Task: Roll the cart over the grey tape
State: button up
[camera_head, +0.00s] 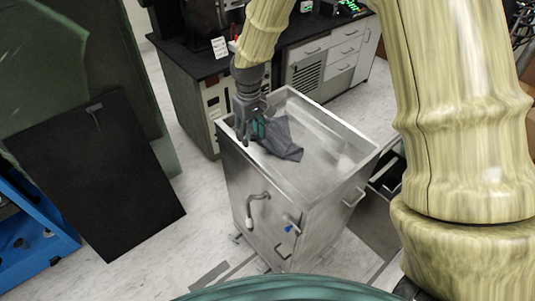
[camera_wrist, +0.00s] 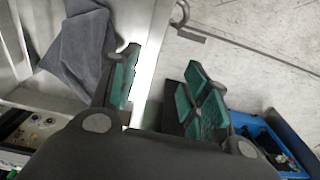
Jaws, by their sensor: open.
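The cart (camera_head: 305,215) is a boxy metal cabinet with a raised rim around its top, standing upright on the floor. My gripper (camera_head: 252,128) is at the cart's left rim. In the wrist view my gripper (camera_wrist: 163,62) is open, with the bright rim (camera_wrist: 152,75) running between its fingers; I cannot tell whether either finger touches it. A strip of grey tape (camera_head: 209,275) lies on the floor by the cart's front left foot. A thin grey line (camera_wrist: 255,52) on the floor in the wrist view may be tape too.
A grey cloth (camera_head: 282,140) lies on the cart top, beside my gripper; it also shows in the wrist view (camera_wrist: 80,50). A dark panel (camera_head: 95,170) and blue shelf (camera_head: 30,235) stand left. A lab bench (camera_head: 190,85) is behind. Pale floor is free left of the cart.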

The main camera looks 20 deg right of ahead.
aim_at(257, 157)
jog(key=shift+s+d+f+p, duration=0.1)
jog(key=shift+d+f+p, duration=0.35)
jog(key=shift+f, duration=1.35)
jog(key=shift+s+d+f+p, duration=0.15)
jog(key=shift+f+p, duration=0.6)
jog(key=shift+f, duration=1.05)
jog(key=shift+s+d+f+p, duration=0.15)
jog(key=shift+f+p, duration=0.45)
jog(key=shift+f, duration=1.2)
jog(key=shift+c, duration=0.4)
grip_shut()
